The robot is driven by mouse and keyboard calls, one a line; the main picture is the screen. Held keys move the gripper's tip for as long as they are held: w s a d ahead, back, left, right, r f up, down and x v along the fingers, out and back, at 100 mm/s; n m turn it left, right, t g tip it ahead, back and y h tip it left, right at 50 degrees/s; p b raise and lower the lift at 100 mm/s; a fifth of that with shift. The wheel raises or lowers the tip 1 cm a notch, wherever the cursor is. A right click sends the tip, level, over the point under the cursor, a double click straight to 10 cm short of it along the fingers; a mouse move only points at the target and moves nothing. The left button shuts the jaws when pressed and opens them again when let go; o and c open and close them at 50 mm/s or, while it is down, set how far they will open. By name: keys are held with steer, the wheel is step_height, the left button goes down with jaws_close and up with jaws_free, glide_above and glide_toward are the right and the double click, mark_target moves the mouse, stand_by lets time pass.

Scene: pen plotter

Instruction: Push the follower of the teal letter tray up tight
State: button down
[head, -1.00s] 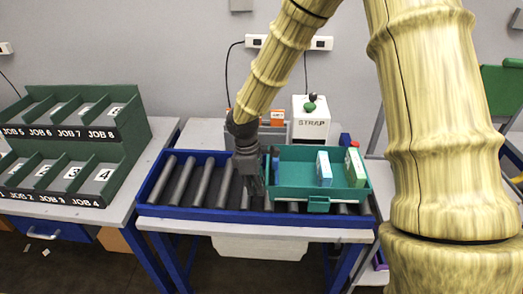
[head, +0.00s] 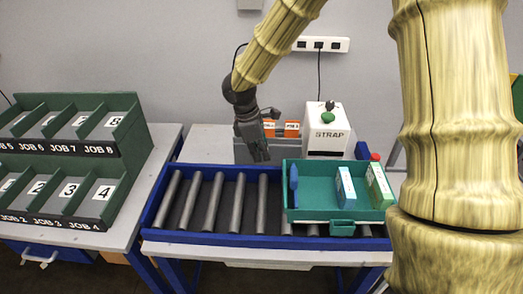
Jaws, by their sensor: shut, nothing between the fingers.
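The teal letter tray (head: 318,217) sits on the right part of the roller conveyor. Its blue follower (head: 293,182) stands upright near the tray's left end. A white and blue packet (head: 345,188) stands to the right, with a wide empty gap between it and the follower. A green and white packet (head: 379,184) stands near the tray's right wall. My gripper (head: 260,155) is shut and empty, pointing down, to the left of and behind the tray's left wall. It appears apart from the follower.
The blue-framed conveyor (head: 262,240) has bare rollers left of the tray. A white STRAP box (head: 326,130) with a green knob stands behind the tray. A grey unit with orange labels (head: 291,129) is beside it. Green job racks (head: 70,160) stand left.

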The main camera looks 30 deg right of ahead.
mark_target(293, 185)
steer(key=s+d+f+p, duration=0.3)
steer(key=d+f, duration=0.2)
steer(key=f, duration=0.2)
steer(key=shift+f, duration=0.15)
stand_by(0.4)
steer(key=shift+d+p, duration=0.1)
steer(key=shift+p, duration=0.2)
